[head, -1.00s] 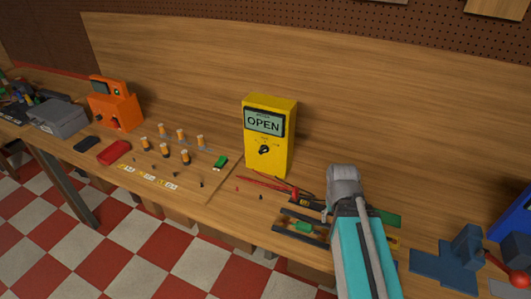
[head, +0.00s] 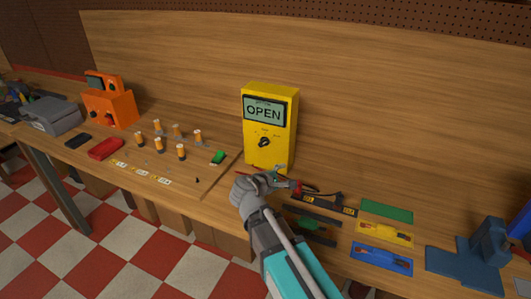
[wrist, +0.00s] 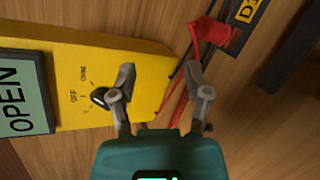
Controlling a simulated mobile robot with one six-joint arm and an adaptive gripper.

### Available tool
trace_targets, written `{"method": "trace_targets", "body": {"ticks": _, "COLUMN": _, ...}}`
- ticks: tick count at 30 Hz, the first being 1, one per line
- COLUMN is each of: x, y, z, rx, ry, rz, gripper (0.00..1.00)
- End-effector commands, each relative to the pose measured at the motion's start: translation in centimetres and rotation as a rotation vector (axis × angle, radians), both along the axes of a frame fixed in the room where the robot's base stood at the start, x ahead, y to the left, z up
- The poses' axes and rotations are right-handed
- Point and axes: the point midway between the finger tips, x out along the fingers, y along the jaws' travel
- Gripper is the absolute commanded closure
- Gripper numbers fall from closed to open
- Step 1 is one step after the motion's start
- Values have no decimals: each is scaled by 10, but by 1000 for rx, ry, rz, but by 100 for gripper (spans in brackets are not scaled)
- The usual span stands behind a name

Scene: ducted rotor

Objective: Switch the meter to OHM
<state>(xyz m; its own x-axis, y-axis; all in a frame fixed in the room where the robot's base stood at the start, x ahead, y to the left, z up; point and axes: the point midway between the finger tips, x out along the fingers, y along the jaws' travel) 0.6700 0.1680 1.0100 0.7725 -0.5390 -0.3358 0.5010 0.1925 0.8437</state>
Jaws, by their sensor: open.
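The yellow meter (head: 268,149) stands upright on the bench against the wooden back panel. Its screen (head: 264,112) reads "OPEN". The black selector knob (head: 264,143) sits below the screen; it also shows in the wrist view (wrist: 99,97), with "OFF" and other small labels around it. My gripper (head: 283,177) is in front of the meter's lower right, apart from the knob. In the wrist view, my gripper (wrist: 160,78) is open with nothing between its fingers; its left finger is close to the knob and overlaps the meter's face. I cannot tell whether they touch.
Red and black leads (wrist: 178,88) run beside the meter, near the right finger, by a red part (wrist: 215,36). Coloured trays, including a yellow one (head: 372,233), lie to the right. Several orange-capped cylinders (head: 181,151) and a green piece (head: 218,157) stand left.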

Motion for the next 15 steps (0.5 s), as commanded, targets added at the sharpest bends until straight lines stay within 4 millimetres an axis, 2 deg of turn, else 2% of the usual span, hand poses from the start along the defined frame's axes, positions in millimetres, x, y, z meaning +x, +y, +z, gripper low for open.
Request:
{"method": "trace_targets", "body": {"ticks": 1, "x": 3, "y": 21, "z": -2, "rx": -73, "ry": -20, "rz": 60, "gripper": 37}}
{"method": "trace_targets", "body": {"ticks": 6, "x": 4, "y": 75, "z": 13, "rx": -296, "ry": -83, "rz": 214, "gripper": 37}}
{"method": "trace_targets", "body": {"ticks": 10, "x": 1, "y": 103, "z": 21, "rx": -410, "ry": -116, "rz": 283, "gripper": 37}}
{"method": "trace_targets", "body": {"ticks": 15, "x": -1, "y": 118, "z": 26, "rx": -474, "ry": -136, "rz": 319, "gripper": 37}}
